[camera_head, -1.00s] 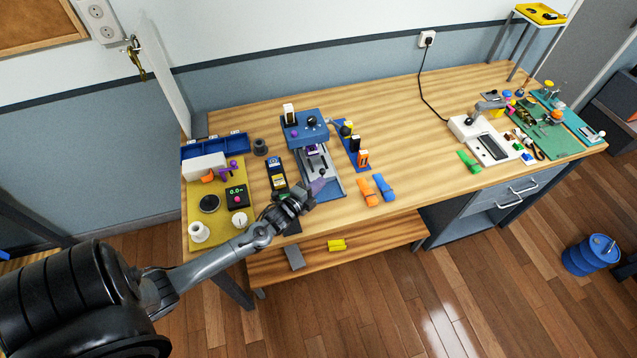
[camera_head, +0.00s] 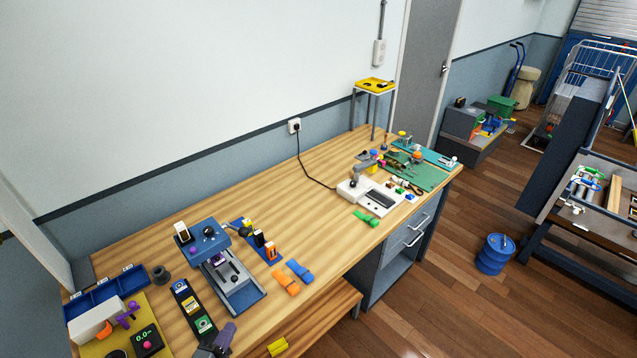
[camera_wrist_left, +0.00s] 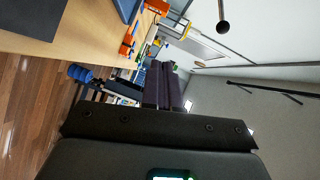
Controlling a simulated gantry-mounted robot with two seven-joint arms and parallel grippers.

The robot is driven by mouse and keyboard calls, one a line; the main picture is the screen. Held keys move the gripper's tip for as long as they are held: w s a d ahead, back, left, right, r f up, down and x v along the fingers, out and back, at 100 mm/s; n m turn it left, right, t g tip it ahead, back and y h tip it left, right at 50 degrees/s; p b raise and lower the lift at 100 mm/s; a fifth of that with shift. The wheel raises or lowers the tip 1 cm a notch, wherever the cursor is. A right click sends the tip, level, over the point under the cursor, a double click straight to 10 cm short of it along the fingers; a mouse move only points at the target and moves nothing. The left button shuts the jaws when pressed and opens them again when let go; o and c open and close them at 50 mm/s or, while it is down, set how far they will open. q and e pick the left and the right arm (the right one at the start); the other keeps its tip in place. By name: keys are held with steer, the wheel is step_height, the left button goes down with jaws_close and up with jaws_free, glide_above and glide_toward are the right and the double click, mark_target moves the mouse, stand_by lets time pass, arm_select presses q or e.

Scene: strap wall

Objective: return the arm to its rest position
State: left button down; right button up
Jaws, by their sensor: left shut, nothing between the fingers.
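My left gripper (camera_head: 226,336) shows at the bottom edge of the head view, at the near edge of the workbench (camera_head: 318,186). Its dark purple fingers (camera_wrist_left: 164,86) lie together in the left wrist view, with nothing between them. It is close to the front end of a dark strip with coloured cards (camera_head: 192,308) and the blue and grey press-like device (camera_head: 232,276). Most of my left arm is below the frame. My right gripper is in neither view.
A yellow mat (camera_head: 123,338) with a small display box is at the left. A white device (camera_head: 370,195) and green mat (camera_head: 425,172) are farther right. A blue drum (camera_head: 495,254) stands on the floor.

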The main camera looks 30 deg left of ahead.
arm_select(q)
steer(key=s+d+r+n+g+h, duration=0.1)
steer(key=d+r+n+g, duration=0.2)
steer(key=d, duration=0.5)
steer(key=s+d+r+n+g+h, duration=0.1)
steer(key=d+r+n+g+h, duration=0.15)
steer(key=d, duration=0.45)
steer(key=s+d+n+g, duration=0.3)
steer(key=s+n+g, duration=0.3)
steer(key=s, duration=0.4)
step_height(320, 180, up, 19)
steer(key=g+p, duration=0.1)
steer(key=p, duration=1.7)
steer(key=shift+s, duration=0.4)
